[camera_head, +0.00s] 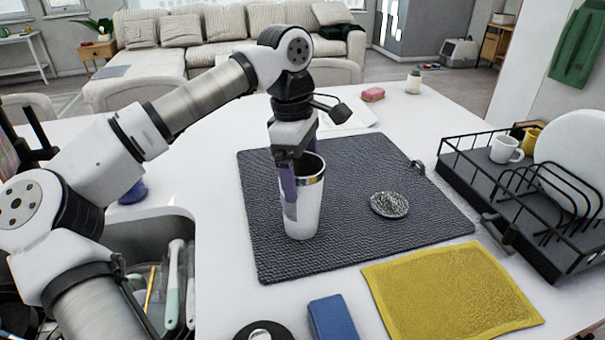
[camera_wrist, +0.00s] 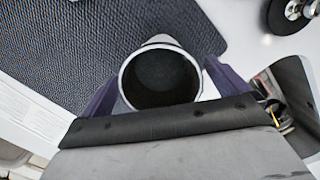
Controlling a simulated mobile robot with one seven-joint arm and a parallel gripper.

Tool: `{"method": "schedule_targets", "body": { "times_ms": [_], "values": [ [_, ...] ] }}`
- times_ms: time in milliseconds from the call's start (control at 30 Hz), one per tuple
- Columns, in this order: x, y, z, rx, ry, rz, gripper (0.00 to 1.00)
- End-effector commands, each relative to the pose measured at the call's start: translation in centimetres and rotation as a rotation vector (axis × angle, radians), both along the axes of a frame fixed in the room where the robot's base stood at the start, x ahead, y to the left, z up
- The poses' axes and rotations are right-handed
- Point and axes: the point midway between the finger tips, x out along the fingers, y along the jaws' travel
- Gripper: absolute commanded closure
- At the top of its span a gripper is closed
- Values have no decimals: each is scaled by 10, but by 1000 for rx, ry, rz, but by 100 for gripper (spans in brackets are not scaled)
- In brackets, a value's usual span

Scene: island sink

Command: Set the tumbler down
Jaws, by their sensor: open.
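The tumbler (camera_head: 306,205) is a tall white cup with a shiny metal rim. It stands upright on the dark textured mat (camera_head: 350,240) on the island. My gripper (camera_head: 292,185) points down at the tumbler, with one purple finger in front of its left side; the other finger is hidden in the head view. In the wrist view, the tumbler's open mouth (camera_wrist: 143,52) sits between my two purple fingers (camera_wrist: 160,85), one on each side. The gripper is open, and I cannot tell whether either finger touches the tumbler. The inside of the tumbler looks dark and empty.
A metal scrubber (camera_head: 389,204) lies on the mat to the tumbler's right. A black dish rack (camera_head: 475,180) with a mug (camera_head: 505,149) and plate stands further right. A yellow cloth (camera_head: 450,290) and blue sponge (camera_head: 333,318) lie in front. The sink (camera_head: 150,225) is at left.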

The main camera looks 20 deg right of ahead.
Motion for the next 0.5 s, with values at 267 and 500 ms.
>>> {"method": "schedule_targets", "body": {
  "times_ms": [267, 500],
  "values": [
    [4, 5, 60, -2, -2, 0, 1],
    [7, 9, 97, -1, -1, -1, 1]
  ]
}}
